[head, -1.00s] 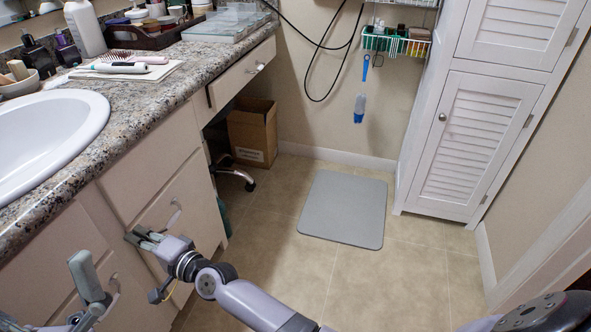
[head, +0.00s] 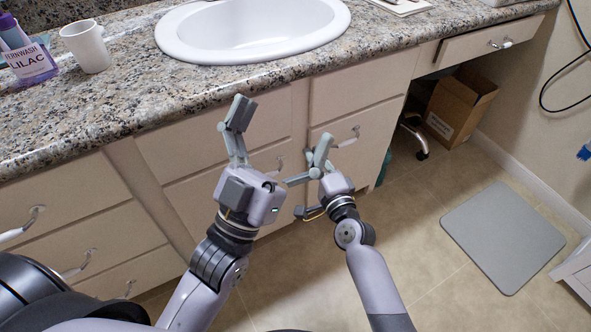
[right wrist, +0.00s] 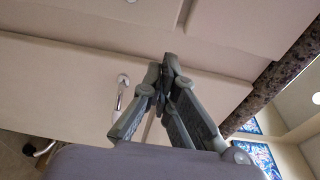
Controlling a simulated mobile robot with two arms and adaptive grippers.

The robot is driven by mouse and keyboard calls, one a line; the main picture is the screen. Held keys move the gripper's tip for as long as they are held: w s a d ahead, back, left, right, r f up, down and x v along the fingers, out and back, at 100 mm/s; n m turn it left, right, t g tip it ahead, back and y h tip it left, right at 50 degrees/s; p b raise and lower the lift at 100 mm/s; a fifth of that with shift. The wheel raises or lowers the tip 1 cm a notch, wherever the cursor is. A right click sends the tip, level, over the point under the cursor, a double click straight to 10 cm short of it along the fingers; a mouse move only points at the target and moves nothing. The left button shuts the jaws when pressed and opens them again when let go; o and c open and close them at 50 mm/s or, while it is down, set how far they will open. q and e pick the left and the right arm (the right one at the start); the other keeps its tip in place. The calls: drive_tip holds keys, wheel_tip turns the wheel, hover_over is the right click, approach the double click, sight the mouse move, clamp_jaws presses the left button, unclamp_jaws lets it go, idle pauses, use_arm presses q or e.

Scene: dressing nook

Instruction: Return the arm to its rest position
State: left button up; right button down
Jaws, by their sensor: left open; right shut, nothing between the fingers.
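My left gripper (head: 244,140) is open in front of the drawers below the sink, with one finger pointing up and nothing in its grasp. My right gripper (head: 312,168) is to the right of it, close to the cabinet front in the picture. The right wrist view shows the right gripper's fingers (right wrist: 166,82) meeting at the tips, shut and empty. Both forearms reach up from the lower edge of the head view. In the picture the two grippers lie close together; whether they touch cannot be told.
The granite counter (head: 120,105) with the white sink (head: 252,50) overhangs the drawers. A white mug (head: 87,47) and a lilac bottle (head: 30,60) stand on it. Drawer handles (head: 350,137) stick out. A cardboard box (head: 458,105) is under the counter. Floor around the grey mat (head: 503,237) is open.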

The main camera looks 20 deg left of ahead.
use_arm(q)
drive_tip(key=w+f+g+y+p, duration=0.1)
drive_tip(key=w+f+g, duration=0.3)
drive_tip(key=f, duration=0.3)
drive_tip(key=shift+f+g+y+p, duration=0.2)
drive_tip(key=shift+g+y+p, duration=0.2)
drive_tip(key=shift+g, duration=0.2)
use_arm(e)
drive_tip(key=s+a, duration=0.3)
drive_tip(key=s, duration=0.3)
